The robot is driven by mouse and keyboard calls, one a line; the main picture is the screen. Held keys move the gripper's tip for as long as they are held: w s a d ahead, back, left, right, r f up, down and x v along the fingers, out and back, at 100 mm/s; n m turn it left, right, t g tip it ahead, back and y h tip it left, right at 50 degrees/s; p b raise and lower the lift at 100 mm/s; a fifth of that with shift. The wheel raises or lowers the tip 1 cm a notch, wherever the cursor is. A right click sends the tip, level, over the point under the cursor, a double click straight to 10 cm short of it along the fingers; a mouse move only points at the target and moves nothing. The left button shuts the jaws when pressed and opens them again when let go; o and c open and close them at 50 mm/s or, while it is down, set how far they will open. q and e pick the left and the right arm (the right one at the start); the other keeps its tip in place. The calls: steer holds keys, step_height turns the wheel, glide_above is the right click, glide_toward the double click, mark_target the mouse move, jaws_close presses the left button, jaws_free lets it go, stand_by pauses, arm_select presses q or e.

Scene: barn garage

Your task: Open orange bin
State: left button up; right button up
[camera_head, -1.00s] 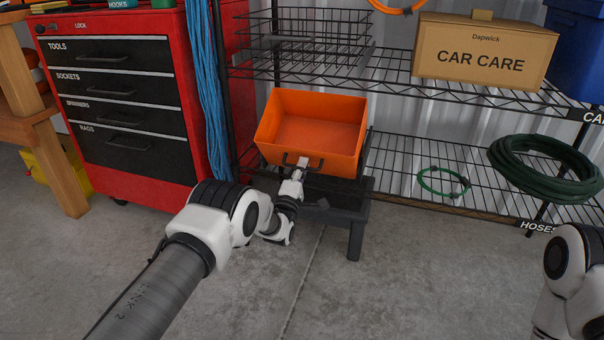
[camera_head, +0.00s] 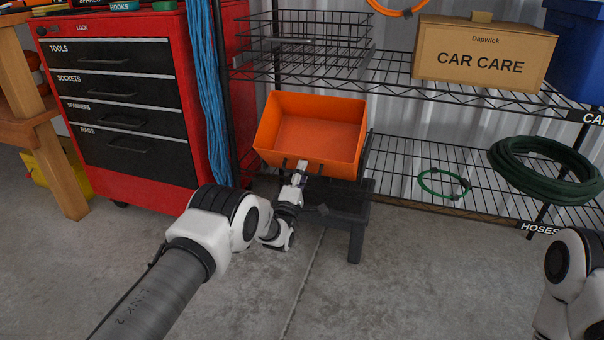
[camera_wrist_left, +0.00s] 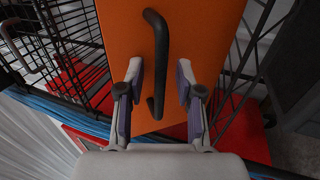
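The orange bin (camera_head: 318,106) sits on a low dark stand in the head view, its top open and its inside visible. A black bar handle (camera_wrist_left: 160,40) is on its front face, which also shows in the left wrist view (camera_wrist_left: 205,30). My left gripper (camera_head: 302,165) is at the handle. In the wrist view, the left gripper's two fingers (camera_wrist_left: 158,68) stand apart, one on each side of the handle, with gaps visible. My right gripper is out of view; only part of my right arm shows at the right edge.
A red tool chest (camera_head: 130,178) with a hanging blue rope (camera_head: 207,90) stands left of the bin. Wire shelving (camera_head: 395,160) stands behind and to the right, with a CAR CARE box (camera_head: 483,55) and a green hose (camera_head: 540,170). The concrete floor (camera_head: 400,270) in front is clear.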

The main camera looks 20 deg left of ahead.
arm_select(q)
steer(key=v, duration=1.2)
